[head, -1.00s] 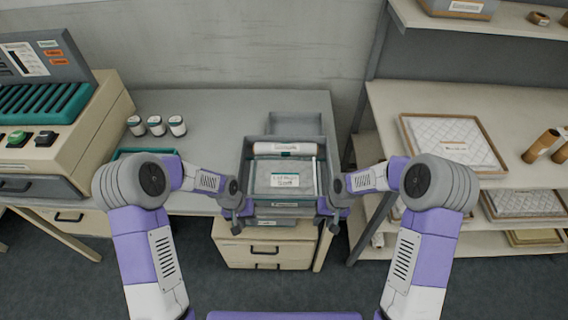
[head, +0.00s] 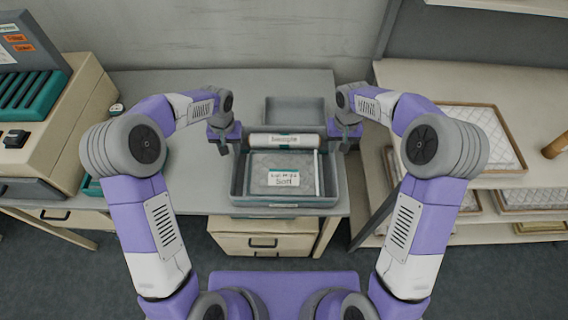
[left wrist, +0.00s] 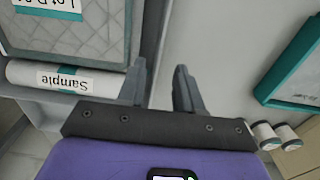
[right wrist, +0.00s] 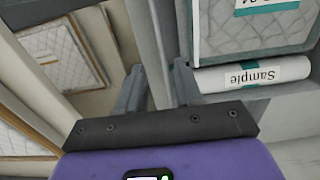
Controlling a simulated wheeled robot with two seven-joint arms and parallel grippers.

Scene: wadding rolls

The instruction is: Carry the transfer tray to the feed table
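The transfer tray (head: 236,188) is a grey open tray near the front edge of the grey table. It holds a quilted sheet (head: 265,163) with a label and a white roll (head: 262,140) marked Sample. My left gripper (head: 224,135) is at the tray's rear left side, fingers apart; they also show in the left wrist view (left wrist: 160,88). My right gripper (head: 345,135) is at the rear right side, fingers apart in the right wrist view (right wrist: 157,85). Both are beside the tray's side walls; I cannot tell whether the fingers touch them.
The grey table (head: 180,85) has bare surface behind and left of the tray. A grey box (head: 292,108) stands right behind it. A beige machine (head: 70,125) is at the left. A shelf (head: 400,75) with quilted panels (head: 465,130) is at the right. Drawers (head: 262,240) stand below.

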